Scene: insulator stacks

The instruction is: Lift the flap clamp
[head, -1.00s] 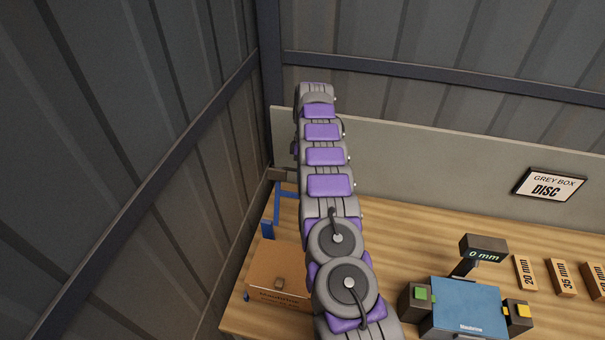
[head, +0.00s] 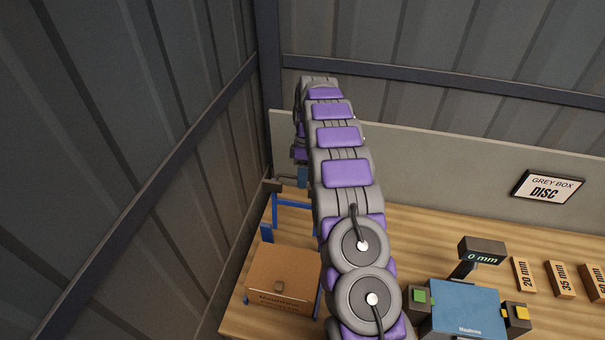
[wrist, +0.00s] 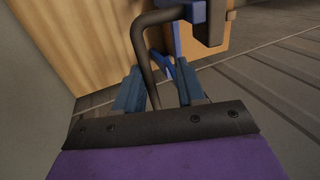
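What looks like the flap clamp, a dark bent bar (wrist: 141,42) joined to a blue and dark block (wrist: 205,22), shows in the wrist view. The bar runs down between the fingers of my gripper (wrist: 158,88), nearer the left finger. The two blue-grey fingers stand apart, and I see no firm grip on the bar. In the head view my arm hides most of the clamp area. A blue frame (head: 292,206) stands at the table's left end, behind a brown carton (head: 283,272).
The wooden table (head: 420,225) has a grey back panel (head: 430,165). A blue device with a "0 mm" display (head: 482,250) stands to the right, beside several labelled wooden blocks (head: 561,279). A corrugated wall (head: 130,120) closes off the left.

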